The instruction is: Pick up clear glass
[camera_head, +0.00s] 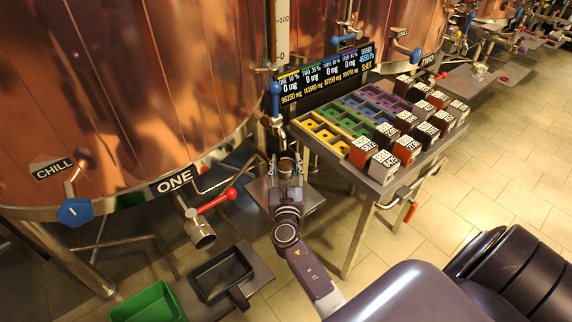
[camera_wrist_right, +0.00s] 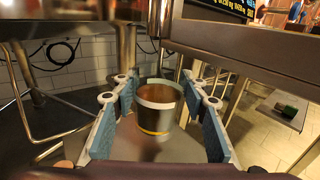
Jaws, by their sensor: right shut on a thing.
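The clear glass (camera_wrist_right: 160,108) stands upright between the pads of my right gripper (camera_wrist_right: 160,120) in the right wrist view, with a yellowish band near its base. In the head view the glass (camera_head: 288,164) shows small between the fingers of my right gripper (camera_head: 287,172). The gripper is closed around it. The glass is over a small metal shelf (camera_head: 312,198); I cannot tell whether its base touches the shelf. My left gripper is not in view.
A rack (camera_head: 330,167) of coloured compartments and labelled boxes stands right of the gripper. The copper tank (camera_head: 120,90) and a red-handled valve (camera_head: 216,201) are at left. A green bin (camera_head: 150,303) and black tray (camera_head: 222,272) sit lower left. Tiled floor is open at right.

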